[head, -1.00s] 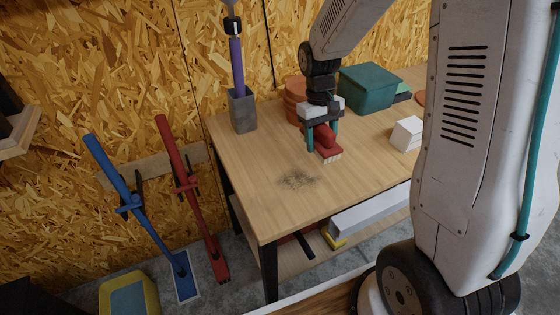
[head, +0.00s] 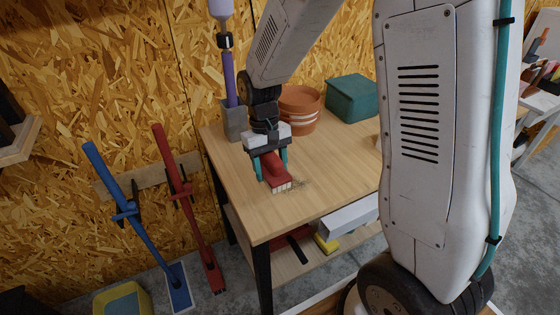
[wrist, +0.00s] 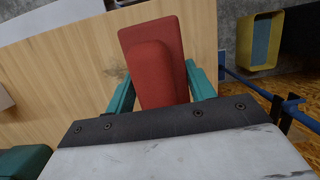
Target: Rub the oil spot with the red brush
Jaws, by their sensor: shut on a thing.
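The red brush (head: 275,170) has a red body and pale bristles underneath. My gripper (head: 271,168) is shut on it, with a teal finger on each side. The brush is at the left part of the bench top (head: 320,185), bristles down, at or just above the wood; I cannot tell if they touch. The dark oil spot (head: 297,185) shows just right of the brush, partly hidden by it. In the wrist view the red brush (wrist: 155,65) sits between the teal fingers, and a bit of the oil spot (wrist: 117,74) shows beside it.
A grey holder (head: 234,120) with a purple-handled tool stands at the bench's back left corner. Terracotta pots (head: 300,108) and a teal box (head: 351,98) stand at the back. Blue and red long-handled tools lean on the wall at left. The bench front is clear.

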